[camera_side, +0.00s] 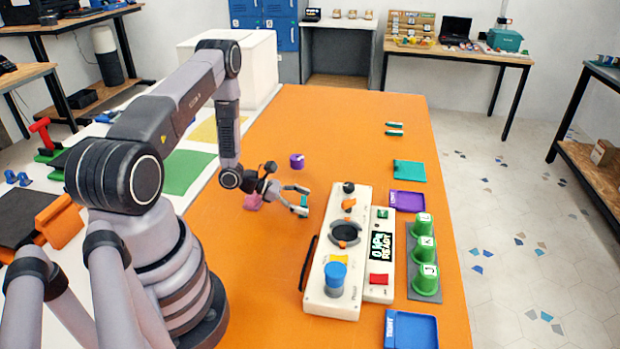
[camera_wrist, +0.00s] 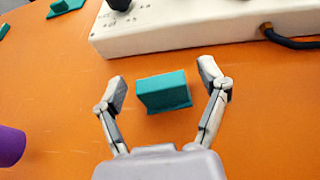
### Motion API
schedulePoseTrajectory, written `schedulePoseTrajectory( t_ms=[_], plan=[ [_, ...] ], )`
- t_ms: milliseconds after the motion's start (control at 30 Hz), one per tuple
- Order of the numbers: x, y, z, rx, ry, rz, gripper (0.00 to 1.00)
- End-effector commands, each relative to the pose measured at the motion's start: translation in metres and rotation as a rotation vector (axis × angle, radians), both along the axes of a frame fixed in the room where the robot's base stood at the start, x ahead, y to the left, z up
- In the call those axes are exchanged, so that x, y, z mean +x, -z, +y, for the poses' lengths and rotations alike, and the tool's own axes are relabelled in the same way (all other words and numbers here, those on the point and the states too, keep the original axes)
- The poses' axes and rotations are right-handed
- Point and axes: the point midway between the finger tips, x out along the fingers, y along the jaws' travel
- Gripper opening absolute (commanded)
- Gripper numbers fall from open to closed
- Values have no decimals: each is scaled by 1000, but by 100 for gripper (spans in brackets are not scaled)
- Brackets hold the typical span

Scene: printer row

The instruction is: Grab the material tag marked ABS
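A small teal block-like piece (camera_wrist: 163,91) stands on the orange table between the fingers of my gripper (camera_wrist: 164,84) in the wrist view. It has a wider foot, and orange gaps show on both sides of it. In the side view my gripper (camera_side: 300,200) is low over the table, left of the white control panel, with the teal piece (camera_side: 304,202) partly hidden between its fingertips. My gripper is open. I can read no ABS marking on the piece.
The white panel (camera_side: 337,262) with knobs stands close to the right of my gripper. A purple cylinder (camera_side: 297,161) and a pink piece (camera_side: 252,202) are nearby. Teal (camera_side: 409,171), purple (camera_side: 407,201) and blue (camera_side: 411,331) trays and green cups (camera_side: 424,250) line the right side.

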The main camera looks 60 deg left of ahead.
Motion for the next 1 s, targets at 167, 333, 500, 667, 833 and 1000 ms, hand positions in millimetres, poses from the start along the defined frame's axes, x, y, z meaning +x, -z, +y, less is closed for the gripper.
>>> schedulePoseTrajectory(
  t_ms=[167, 333, 500, 667, 833, 1000],
  plan=[
    [0, 0, 0, 0, 0, 0, 46],
    [0, 0, 0, 0, 0, 0, 30],
    [0, 0, 0, 0, 0, 0, 30],
    [0, -3, 0, 0, 0, 0, 30],
    [0, -21, 0, 1, -1, -1, 30],
    [0, -57, 1, 3, 0, -3, 30]
  ],
)
